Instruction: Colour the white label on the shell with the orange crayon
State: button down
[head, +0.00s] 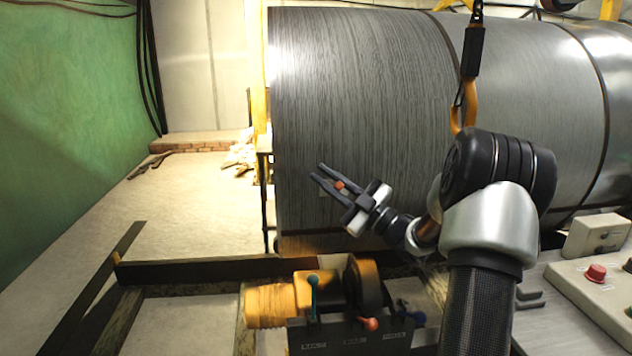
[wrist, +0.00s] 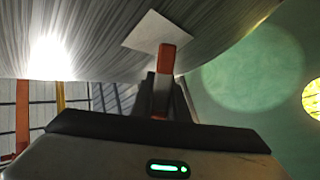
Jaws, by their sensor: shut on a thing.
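The shell (head: 370,90) is a large grey streaked cylinder lying on its side; its curved surface fills the top of the wrist view (wrist: 90,30). The white label (wrist: 157,28) is a plain, tilted four-sided patch on the shell, with no orange mark visible on it. My gripper (head: 318,172) is in front of the shell's lower left part, shut on the orange crayon (head: 340,185). In the wrist view the crayon (wrist: 166,58) stands up between the fingers (wrist: 162,88), and its far end overlaps the label's lower edge. I cannot tell whether it touches.
A hook (head: 463,118) hangs in front of the shell above my arm. Below are dark rails, an orange motor unit (head: 290,296) with levers, and a control box with a red button (head: 596,273) at right. The floor (head: 190,210) at left is mostly clear beside a green wall (head: 60,110).

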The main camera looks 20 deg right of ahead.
jog(key=d+b, duration=0.1)
jog(key=d, duration=0.1)
jog(key=s+d+b, duration=0.1)
jog(key=d, duration=0.1)
jog(key=shift+d+f, duration=0.1)
jog(key=shift+d, duration=0.1)
dwell(0.3)
